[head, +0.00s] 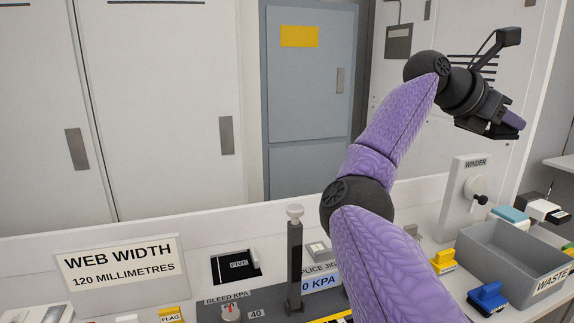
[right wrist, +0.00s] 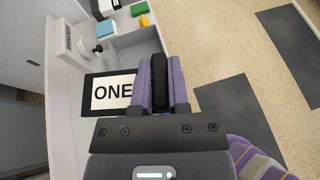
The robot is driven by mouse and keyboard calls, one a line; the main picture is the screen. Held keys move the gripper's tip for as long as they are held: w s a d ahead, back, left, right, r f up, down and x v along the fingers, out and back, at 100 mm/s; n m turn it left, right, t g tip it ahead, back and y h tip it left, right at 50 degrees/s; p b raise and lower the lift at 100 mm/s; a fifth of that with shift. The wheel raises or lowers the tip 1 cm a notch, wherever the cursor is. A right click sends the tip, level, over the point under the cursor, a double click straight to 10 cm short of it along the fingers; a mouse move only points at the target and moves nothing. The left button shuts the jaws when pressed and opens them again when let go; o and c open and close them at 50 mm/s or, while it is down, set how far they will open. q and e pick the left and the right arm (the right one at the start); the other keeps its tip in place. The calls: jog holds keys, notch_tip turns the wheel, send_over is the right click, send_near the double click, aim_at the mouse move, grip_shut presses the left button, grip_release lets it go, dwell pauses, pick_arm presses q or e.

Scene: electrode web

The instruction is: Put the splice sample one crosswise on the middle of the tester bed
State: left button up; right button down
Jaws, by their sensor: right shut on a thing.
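My right gripper (head: 512,122) is raised high at the upper right of the head view, well above the bench. In the right wrist view its purple fingers (right wrist: 161,82) are shut on splice sample one, a dark flat piece with a white label reading ONE (right wrist: 110,93). I cannot pick out the tester bed in either view. My left gripper is not in view.
A black piece labelled FIVE (head: 237,265) lies on the bench. A grey waste bin (head: 530,262), a winder panel (head: 462,200), a blue-handled item (head: 488,298) and a yellow block (head: 444,261) are at the right. A grey post (head: 295,262) stands by the splice jig.

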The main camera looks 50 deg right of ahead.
jog(key=w+a+r+n+t+h, duration=0.3)
jog(key=w+a+r+n+t, duration=0.1)
jog(key=w+a, duration=0.75)
jog(key=w+a+f+n+t, duration=0.7)
jog(key=w+a+f, duration=0.1)
jog(key=w+a, duration=0.2)
jog(key=w+a+f+n+t+y, duration=0.1)
jog(key=a+f+n+t+y, duration=0.3)
jog(key=a+f, duration=0.55)
jog(key=a+f+n+t+y, duration=0.3)
jog(key=a+f+n+t, duration=0.35)
jog(key=f, duration=0.65)
jog(key=s+a, duration=0.1)
jog(key=a, duration=0.7)
jog(key=shift+s+a+m+g+h, duration=0.15)
jog(key=shift+s+m+g+h, duration=0.1)
jog(key=shift+m+g+h, duration=0.15)
